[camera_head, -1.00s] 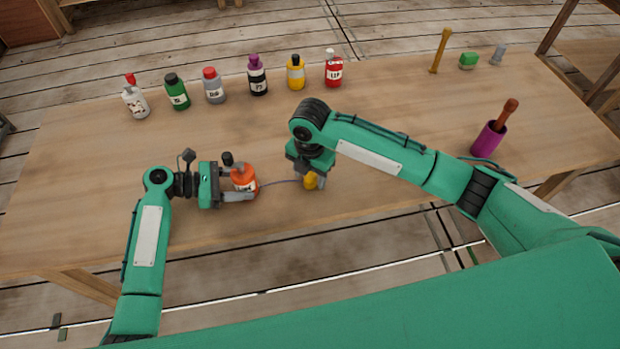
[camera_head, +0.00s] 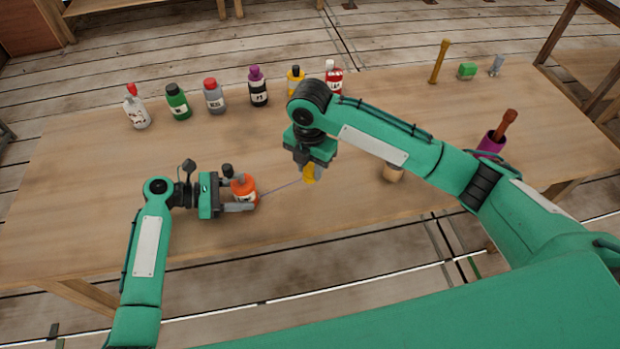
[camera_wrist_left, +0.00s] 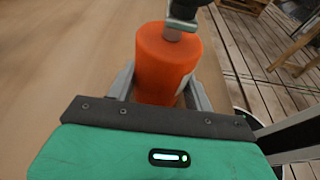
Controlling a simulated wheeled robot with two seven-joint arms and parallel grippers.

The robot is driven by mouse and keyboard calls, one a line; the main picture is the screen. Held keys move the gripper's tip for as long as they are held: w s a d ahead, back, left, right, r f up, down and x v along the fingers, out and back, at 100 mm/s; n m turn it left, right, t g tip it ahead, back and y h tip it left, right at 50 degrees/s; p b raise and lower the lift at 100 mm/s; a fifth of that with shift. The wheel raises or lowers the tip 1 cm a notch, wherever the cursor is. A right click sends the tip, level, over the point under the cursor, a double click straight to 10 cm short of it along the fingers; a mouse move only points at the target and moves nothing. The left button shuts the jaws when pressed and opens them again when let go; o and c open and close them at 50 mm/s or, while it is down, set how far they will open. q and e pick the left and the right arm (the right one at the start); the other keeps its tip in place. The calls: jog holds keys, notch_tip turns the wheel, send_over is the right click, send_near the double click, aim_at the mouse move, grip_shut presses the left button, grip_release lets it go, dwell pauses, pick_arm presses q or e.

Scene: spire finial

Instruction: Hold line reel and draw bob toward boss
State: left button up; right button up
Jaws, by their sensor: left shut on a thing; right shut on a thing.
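The orange line reel (camera_head: 244,187) has a white label and a dark top and stands near the table's front left. My left gripper (camera_head: 240,194) is shut around it; in the left wrist view the orange reel (camera_wrist_left: 165,62) sits between the two fingers. A thin line runs from the reel to the yellow bob (camera_head: 309,174). My right gripper (camera_head: 308,168) points down and is shut on the bob, which is partly hidden by the gripper. A pale wooden round piece (camera_head: 393,173), perhaps the boss, shows partly behind my right forearm.
Several bottles stand along the back left, including a white one (camera_head: 137,108) and a green one (camera_head: 178,102). A purple cup (camera_head: 490,146) with a brown handle stands at right. A yellow rod (camera_head: 439,62) and green block (camera_head: 467,70) are at back right.

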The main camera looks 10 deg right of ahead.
jog(key=shift+r, duration=1.4)
jog(key=shift+f, duration=4.45)
jog(key=shift+w+d, duration=0.2)
jog(key=shift+d, duration=3.25)
jog(key=shift+w+d, duration=0.2)
jog(key=shift+d, duration=3.2)
jog(key=shift+a, duration=0.25)
jog(key=shift+a+f, duration=0.2)
jog(key=shift+a, duration=0.2)
